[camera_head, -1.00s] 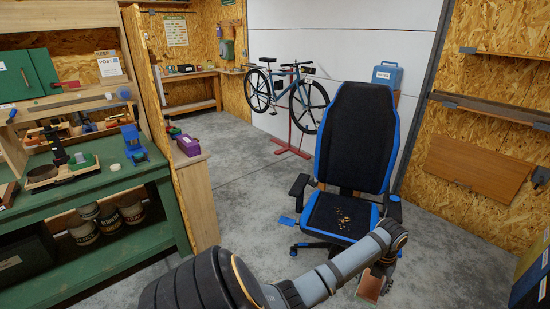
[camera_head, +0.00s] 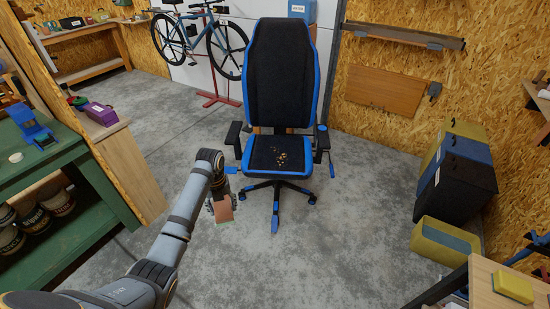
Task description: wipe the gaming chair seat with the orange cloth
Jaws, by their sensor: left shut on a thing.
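The black and blue gaming chair (camera_head: 280,85) stands upright on the concrete floor, facing me. Its black seat (camera_head: 262,151) has a scatter of yellowish crumbs on it. My left arm reaches in from the lower left, and my left gripper (camera_head: 221,200) hangs in front of and to the left of the seat, apart from the chair. It is shut on the orange cloth (camera_head: 225,210), which hangs below the fingers as a small flat orange-brown piece. My right gripper is not in view.
A green workbench (camera_head: 75,170) is at the left. Stacked bins (camera_head: 466,175) and a yellow box (camera_head: 440,247) stand at the right, by a small table with a yellow sponge (camera_head: 513,286). A bicycle (camera_head: 200,40) is behind the chair. Floor around the chair is clear.

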